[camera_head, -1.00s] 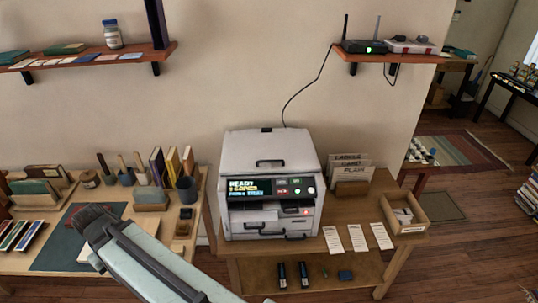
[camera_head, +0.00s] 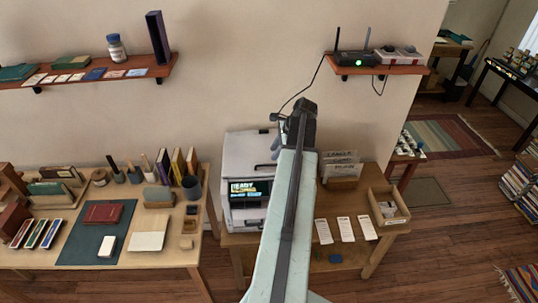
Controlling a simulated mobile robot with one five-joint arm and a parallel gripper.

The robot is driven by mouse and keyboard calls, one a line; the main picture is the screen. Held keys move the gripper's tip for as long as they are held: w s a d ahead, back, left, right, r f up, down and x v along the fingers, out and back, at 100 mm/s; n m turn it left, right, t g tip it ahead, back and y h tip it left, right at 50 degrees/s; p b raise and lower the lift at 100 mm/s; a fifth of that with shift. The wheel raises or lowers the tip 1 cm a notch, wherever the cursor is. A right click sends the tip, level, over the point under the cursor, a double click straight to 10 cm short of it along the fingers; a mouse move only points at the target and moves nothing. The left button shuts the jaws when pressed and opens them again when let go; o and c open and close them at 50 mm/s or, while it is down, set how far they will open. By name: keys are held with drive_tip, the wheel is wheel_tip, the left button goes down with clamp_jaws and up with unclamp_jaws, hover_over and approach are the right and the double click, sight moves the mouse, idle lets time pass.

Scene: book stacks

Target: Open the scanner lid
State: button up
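The scanner (camera_head: 243,218) is a pale grey box with a lit display, standing on a wooden table. Its lid (camera_head: 245,152) is the light top panel and looks shut. My pale arm crosses in front of the scanner and hides its right side, including much of the button panel. My gripper (camera_head: 276,146) seems to be the small grey part left of the arm's dark joint, over the lid's right part. It is too small and partly hidden to tell whether it is open or touching the lid.
A shelf (camera_head: 382,70) with a router hangs above right, its cable running down behind my arm. A card holder (camera_head: 342,172), paper slips and an open wooden box (camera_head: 388,206) stand right of the scanner. A desk with books (camera_head: 145,265) is at left.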

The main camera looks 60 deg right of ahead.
sight(268, 165)
drive_tip(key=b+x, duration=0.7)
drive_tip(key=x, duration=0.1)
drive_tip(key=shift+f, duration=0.15)
clamp_jaws()
drive_tip(key=shift+r, duration=0.2)
idle(0.9)
